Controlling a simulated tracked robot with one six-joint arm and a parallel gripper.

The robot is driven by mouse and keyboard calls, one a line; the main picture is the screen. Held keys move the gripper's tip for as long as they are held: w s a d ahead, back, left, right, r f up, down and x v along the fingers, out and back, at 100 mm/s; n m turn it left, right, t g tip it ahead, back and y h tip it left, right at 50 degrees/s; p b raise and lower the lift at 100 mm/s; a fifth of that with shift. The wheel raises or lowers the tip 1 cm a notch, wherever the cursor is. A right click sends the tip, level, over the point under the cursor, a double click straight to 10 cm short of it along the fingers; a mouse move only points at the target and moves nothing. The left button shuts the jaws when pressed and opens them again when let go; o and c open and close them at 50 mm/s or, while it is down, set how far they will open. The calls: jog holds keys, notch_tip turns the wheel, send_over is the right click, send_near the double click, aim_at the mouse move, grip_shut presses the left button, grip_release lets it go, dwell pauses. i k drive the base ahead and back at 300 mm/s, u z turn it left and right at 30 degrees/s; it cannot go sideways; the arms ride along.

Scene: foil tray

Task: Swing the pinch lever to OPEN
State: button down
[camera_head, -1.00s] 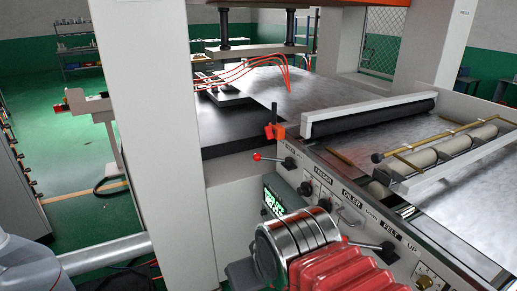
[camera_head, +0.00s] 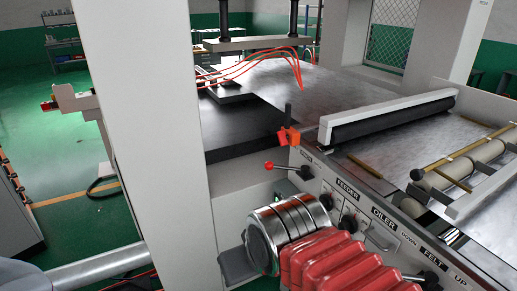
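A short lever with a red ball (camera_head: 268,166) on a dark rod sits at the left end of the machine's front panel (camera_head: 334,188). The rod points left from its black hub. The small label above it is too small to read, so I cannot confirm that it is the pinch lever. My arm shows at the bottom, with a red ribbed sleeve and silver rings. A dark grey block at its left end appears to belong to my gripper (camera_head: 238,265). It is below and left of the lever, apart from it. No fingertips can be made out.
An orange clamp (camera_head: 288,136) stands at the panel's upper left corner. A wide white column (camera_head: 145,130) rises to the left. Rollers (camera_head: 460,170) lie at the right.

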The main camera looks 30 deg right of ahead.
aim_at(269, 166)
jog(key=z, duration=0.05)
jog(key=i, duration=1)
